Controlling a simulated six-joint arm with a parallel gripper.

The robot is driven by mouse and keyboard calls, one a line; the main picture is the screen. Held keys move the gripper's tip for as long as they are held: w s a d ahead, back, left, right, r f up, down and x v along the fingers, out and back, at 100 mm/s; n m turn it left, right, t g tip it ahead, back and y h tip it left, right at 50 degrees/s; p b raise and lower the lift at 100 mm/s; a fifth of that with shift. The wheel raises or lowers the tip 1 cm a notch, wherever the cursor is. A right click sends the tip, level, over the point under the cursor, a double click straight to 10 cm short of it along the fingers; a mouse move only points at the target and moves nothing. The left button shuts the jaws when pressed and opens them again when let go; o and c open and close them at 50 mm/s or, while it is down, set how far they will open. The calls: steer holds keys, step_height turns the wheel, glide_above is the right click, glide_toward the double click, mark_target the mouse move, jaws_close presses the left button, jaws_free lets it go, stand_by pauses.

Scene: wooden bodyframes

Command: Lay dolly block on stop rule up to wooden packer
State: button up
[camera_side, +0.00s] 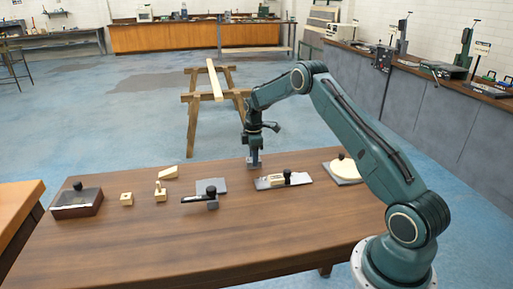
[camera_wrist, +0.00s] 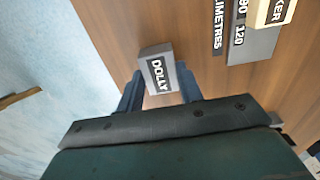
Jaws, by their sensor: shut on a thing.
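The dolly block (camera_wrist: 157,72) is a small grey block with a black "DOLLY" label. My gripper (camera_wrist: 160,88) is shut on it, one blue finger on each side. In the side view my gripper (camera_side: 254,163) is low near the table's far edge, just left of and behind the stop rule. The stop rule (camera_side: 300,179) is a flat grey strip; in the wrist view its marked face (camera_wrist: 248,48) shows at upper right, apart from the block. The pale wooden packer (camera_wrist: 277,12) lies on it, partly cut off by the frame. A black knob stands on the rule in the side view.
Left of the rule are a grey plate (camera_side: 212,185), a dark tool (camera_side: 199,199), a wooden wedge (camera_side: 168,173), small wooden blocks (camera_side: 127,199) and a dark box (camera_side: 76,203). A pale round piece (camera_side: 344,168) lies to the right. The table's front (camera_side: 190,245) is clear.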

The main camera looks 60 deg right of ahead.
steer(key=shift+r, duration=0.2)
steer(key=shift+r, duration=2.35)
steer(key=shift+r, duration=0.1)
steer(key=shift+s+a+r, duration=0.35)
steer(key=shift+s+a, duration=0.1)
steer(key=shift+a, duration=0.25)
steer(key=s+a+r, duration=0.3)
steer(key=s+a, duration=0.4)
steer(key=shift+a, duration=0.35)
steer(key=shift+s+f, duration=0.1)
steer(key=shift+f, duration=0.2)
steer(key=shift+f, duration=3.15)
